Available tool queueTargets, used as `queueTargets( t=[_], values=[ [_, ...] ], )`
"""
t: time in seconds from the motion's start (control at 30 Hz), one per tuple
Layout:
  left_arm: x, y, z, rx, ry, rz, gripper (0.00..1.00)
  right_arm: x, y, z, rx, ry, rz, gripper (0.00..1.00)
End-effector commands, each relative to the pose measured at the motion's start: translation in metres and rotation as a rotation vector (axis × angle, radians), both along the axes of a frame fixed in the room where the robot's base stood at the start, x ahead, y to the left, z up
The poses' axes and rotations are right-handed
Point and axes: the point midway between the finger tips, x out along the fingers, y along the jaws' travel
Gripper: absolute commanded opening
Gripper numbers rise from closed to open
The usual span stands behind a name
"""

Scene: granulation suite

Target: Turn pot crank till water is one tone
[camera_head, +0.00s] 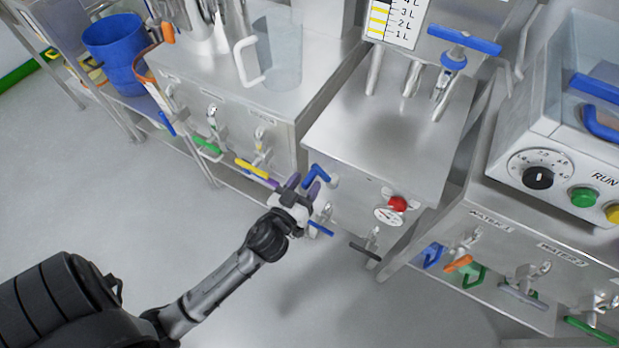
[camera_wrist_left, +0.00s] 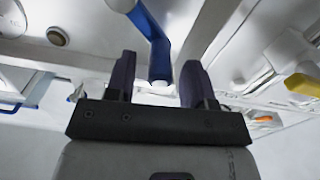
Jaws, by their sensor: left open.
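A blue crank (camera_head: 317,174) sticks out from the front of the middle steel cabinet (camera_head: 345,207), near its upper left corner. My left gripper (camera_head: 302,187) is at the crank, with its two dark fingers apart. In the left wrist view the blue crank (camera_wrist_left: 158,58) reaches down between the fingertips (camera_wrist_left: 157,80) of my open gripper; I cannot tell whether either finger touches it. No water surface shows, so its tone cannot be seen. My right gripper is not in view.
Valve levers hang below, including a blue one (camera_head: 321,229) and a dark one (camera_head: 365,251). A white control box (camera_head: 560,140) stands right. The floor at lower left is clear.

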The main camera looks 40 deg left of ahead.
Motion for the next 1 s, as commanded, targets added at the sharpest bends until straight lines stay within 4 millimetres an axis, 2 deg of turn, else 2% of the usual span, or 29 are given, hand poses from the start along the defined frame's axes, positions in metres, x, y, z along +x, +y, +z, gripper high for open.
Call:
queueTargets(
  t=[0.2,0.63,1.0],
  values=[
    [0.018,0.004,-0.001,0.0,0.0,-0.001,0.49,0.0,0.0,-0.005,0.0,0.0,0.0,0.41],
    [0.023,0.005,0.0,-0.001,0.001,-0.001,0.49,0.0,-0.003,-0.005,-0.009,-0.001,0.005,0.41],
    [0.023,0.005,0.0,0.0,0.001,0.0,0.14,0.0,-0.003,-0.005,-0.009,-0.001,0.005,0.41]
  ],
)
